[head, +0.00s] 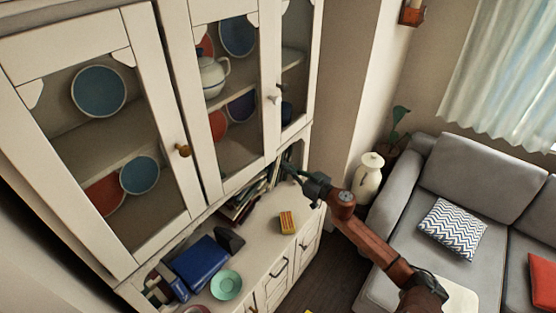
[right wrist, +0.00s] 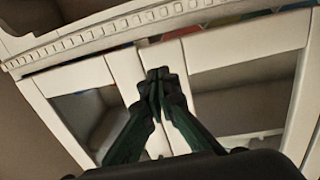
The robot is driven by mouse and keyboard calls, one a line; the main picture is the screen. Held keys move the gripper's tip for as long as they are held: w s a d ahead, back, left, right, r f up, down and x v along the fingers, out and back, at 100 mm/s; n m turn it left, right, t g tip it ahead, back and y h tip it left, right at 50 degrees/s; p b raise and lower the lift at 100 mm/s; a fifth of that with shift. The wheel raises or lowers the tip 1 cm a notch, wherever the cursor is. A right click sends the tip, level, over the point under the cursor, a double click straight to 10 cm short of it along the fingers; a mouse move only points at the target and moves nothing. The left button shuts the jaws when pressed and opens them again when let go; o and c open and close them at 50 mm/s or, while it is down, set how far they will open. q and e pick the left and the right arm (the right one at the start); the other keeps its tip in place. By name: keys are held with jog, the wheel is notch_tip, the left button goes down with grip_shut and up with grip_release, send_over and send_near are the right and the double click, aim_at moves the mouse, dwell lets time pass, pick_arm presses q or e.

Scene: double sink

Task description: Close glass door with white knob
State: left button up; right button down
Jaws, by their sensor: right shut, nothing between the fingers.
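The white cabinet has glass doors along its upper part. The middle glass door (head: 233,100) has a small white knob (head: 272,98) at its right edge. I cannot tell how far this door stands ajar. A narrow glass door (head: 293,70) is to its right, and a left glass door (head: 110,120) has a brass-coloured knob (head: 183,150). My right gripper (head: 287,170) is below the white knob, near the doors' lower edge, shut and empty. Its shut fingers (right wrist: 157,84) show in the right wrist view in front of white door frames; contact is unclear. My left gripper is out of view.
A white vase (head: 369,178) and a grey sofa (head: 470,175) stand to the right. Dishes and a teapot sit behind the glass.

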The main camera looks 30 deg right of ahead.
aim_at(273, 156)
jog(key=x, duration=0.4)
jog(key=shift+w+a+p, duration=0.15)
jog(key=shift+w+p, duration=0.25)
jog(key=w, duration=0.1)
jog(key=w+n+y, duration=0.1)
jog(key=w+g+y, duration=0.1)
jog(key=w, duration=0.1)
jog(key=shift+a+f+n+b, duration=0.1)
jog(key=shift+a+n+b, duration=0.2)
jog(key=shift+a+b, duration=0.1)
jog(key=shift+r, duration=0.25)
